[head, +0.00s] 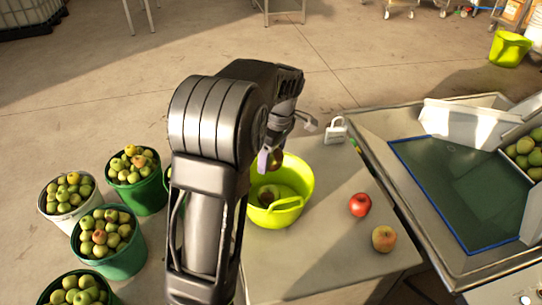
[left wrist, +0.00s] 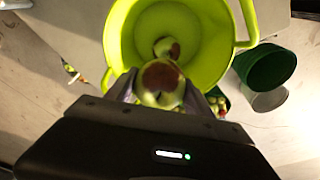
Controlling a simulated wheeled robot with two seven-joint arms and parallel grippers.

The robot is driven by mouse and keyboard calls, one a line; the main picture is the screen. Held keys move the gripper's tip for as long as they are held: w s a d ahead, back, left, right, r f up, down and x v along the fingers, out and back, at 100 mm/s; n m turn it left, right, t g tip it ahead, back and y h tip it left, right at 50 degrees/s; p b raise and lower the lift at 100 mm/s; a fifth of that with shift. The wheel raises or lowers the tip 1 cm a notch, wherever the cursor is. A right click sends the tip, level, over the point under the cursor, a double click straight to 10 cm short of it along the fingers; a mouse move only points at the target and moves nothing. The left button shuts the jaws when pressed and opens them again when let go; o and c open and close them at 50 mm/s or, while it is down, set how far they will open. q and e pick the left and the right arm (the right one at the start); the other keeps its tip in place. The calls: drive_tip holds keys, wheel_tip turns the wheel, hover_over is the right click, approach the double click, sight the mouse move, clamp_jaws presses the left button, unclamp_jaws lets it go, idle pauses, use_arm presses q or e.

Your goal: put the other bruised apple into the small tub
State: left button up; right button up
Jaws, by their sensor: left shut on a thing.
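The small tub (head: 304,180) is lime green with handles and stands on the grey table. One apple with a brown bruise lies inside it; it also shows in the left wrist view (left wrist: 166,46). My left gripper (head: 270,160) is above the tub's far left part, shut on a second bruised apple (left wrist: 160,82). In the left wrist view this apple has a large brown patch and sits between the fingers, over the tub's opening. In the head view it is partly hidden by the fingers. My right gripper is not in view.
A red apple (head: 360,205) and a yellow-red apple (head: 384,239) lie on the table (head: 335,262) right of the tub. A white padlock-shaped thing (head: 336,131) stands behind. A metal trough (head: 455,185) is at right. Buckets of apples (head: 122,262) stand at left.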

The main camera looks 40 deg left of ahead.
sight(275, 152)
use_arm(q)
drive_tip(key=o, duration=1.6)
drive_tip(key=r, duration=0.5)
drive_tip(key=d+r, duration=0.1)
drive_tip(key=r, duration=0.1)
drive_tip(key=shift+d+r, duration=0.1)
drive_tip(key=shift+r, duration=0.25)
